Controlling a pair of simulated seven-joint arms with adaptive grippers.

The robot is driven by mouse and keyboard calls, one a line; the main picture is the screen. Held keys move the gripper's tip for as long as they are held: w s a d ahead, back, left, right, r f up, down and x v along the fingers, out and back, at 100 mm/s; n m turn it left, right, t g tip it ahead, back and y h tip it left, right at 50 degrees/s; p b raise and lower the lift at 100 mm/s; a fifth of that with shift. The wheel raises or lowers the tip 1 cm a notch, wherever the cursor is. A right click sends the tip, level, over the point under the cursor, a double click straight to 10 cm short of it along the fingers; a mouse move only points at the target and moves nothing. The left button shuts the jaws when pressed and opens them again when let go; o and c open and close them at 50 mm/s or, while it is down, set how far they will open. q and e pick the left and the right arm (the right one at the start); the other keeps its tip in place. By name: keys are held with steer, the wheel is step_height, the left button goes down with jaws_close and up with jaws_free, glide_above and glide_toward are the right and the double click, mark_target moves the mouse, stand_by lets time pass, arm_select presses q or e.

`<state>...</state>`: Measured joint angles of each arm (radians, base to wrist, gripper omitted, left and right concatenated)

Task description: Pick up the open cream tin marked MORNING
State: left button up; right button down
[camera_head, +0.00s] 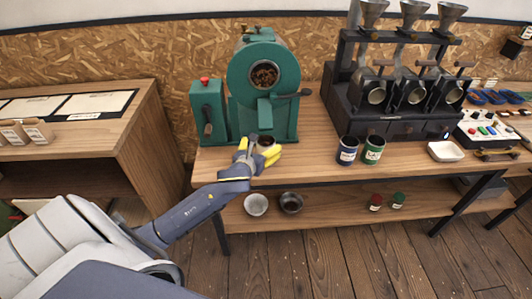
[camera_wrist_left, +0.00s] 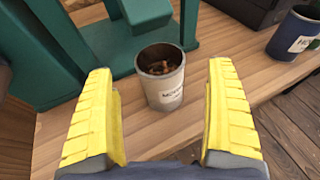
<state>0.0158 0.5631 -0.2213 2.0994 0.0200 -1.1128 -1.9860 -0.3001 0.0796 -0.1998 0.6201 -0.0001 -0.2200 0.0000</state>
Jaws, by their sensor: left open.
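The open cream tin (camera_wrist_left: 160,80) stands upright on the wooden table in the left wrist view. Its label is partly readable and brown beans show inside. In the head view the tin (camera_head: 266,142) is partly hidden by my left gripper. My left gripper (camera_wrist_left: 160,118) is open, with its yellow fingers to the left and right of the tin's near side. The tin is a little beyond the fingertips, and I see no contact. In the head view the left gripper (camera_head: 262,158) is at the table's front edge below the green roaster. My right gripper is not in view.
The green roaster (camera_head: 262,75) stands right behind the tin. A blue tin (camera_head: 347,150) and a green tin (camera_head: 373,150) stand to the right. Bowls (camera_head: 256,204) sit on the lower shelf. The tabletop between the cream and blue tins is clear.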

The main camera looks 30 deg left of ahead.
mark_target(269, 138)
arm_select(q)
steer(key=shift+x, duration=3)
steer(key=c, duration=1.7)
